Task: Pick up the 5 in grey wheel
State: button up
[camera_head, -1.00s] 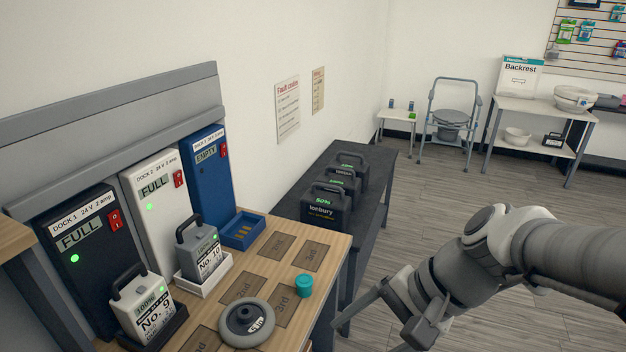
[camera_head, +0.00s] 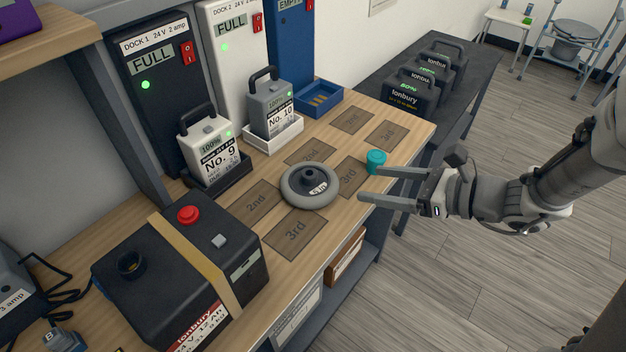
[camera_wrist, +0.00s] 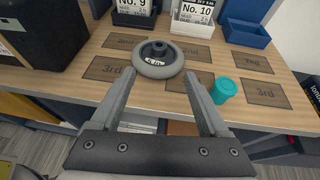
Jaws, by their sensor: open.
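The grey wheel (camera_head: 310,186) lies flat on the wooden bench, with a dark hub and a white label that seems to read 5 in. It partly covers the marked rectangles around it. In the wrist view the wheel (camera_wrist: 157,68) lies ahead, between and beyond the fingertips. My gripper (camera_head: 368,184) is open and empty at the bench's front edge, to the right of the wheel and apart from it. It also shows in the wrist view (camera_wrist: 157,78) with its fingers spread.
A teal cup-like item (camera_head: 376,162) stands close to my gripper's upper finger. Batteries No. 9 (camera_head: 210,155) and No. 10 (camera_head: 270,107) sit in trays behind the wheel. A big black battery (camera_head: 180,265) stands front left. An empty blue tray (camera_head: 320,98) is at the back.

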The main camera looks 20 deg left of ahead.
aim_at(314, 175)
jog(key=b+x, duration=0.3)
jog(key=x, duration=1.1)
jog(key=shift+a+f+b, duration=0.1)
jog(key=shift+a+b, duration=0.2)
grip_shut()
